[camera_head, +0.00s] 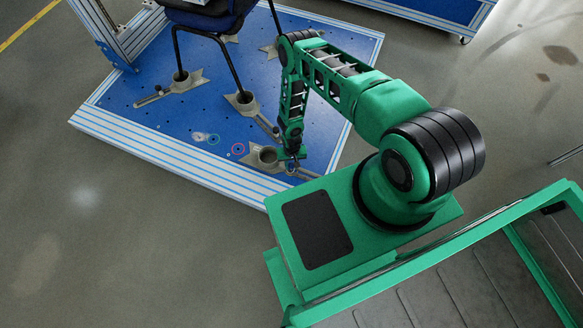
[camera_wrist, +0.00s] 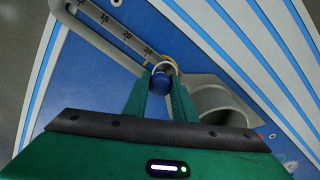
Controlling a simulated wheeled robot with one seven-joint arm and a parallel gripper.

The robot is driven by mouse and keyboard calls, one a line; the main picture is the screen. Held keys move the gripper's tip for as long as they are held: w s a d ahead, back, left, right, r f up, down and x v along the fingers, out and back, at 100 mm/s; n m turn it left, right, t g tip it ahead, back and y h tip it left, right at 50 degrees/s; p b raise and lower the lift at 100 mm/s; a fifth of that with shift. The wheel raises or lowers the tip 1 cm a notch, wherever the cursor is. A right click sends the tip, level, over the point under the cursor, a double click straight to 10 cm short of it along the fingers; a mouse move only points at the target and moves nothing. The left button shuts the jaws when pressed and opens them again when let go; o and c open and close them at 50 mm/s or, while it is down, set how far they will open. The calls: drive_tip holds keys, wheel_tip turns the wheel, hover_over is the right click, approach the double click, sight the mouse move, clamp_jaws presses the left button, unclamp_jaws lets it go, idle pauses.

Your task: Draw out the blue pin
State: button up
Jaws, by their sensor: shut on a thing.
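The blue pin (camera_wrist: 160,83) shows in the wrist view as a round blue end between my two green fingers. My gripper (camera_wrist: 162,92) is shut on it. Just beyond the pin is a pale ring at the end of a grey slotted bracket (camera_wrist: 112,36) with number marks. I cannot tell how deep the pin sits, as the fingers hide its lower part. In the head view my gripper (camera_head: 292,158) is low over the blue platform (camera_head: 190,125), beside a grey cup-shaped foot holder (camera_head: 265,157). The pin cannot be made out there.
The hollow cup (camera_wrist: 222,105) is close to the right of my fingers in the wrist view. Chair legs (camera_head: 222,62) stand in other holders farther back. Small red and teal rings (camera_head: 238,148) lie on the platform. A striped aluminium edge (camera_head: 170,155) borders it.

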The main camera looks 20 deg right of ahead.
drive_tip(key=shift+r, duration=1.75)
drive_tip(key=shift+r, duration=0.2)
drive_tip(key=shift+r, duration=1.95)
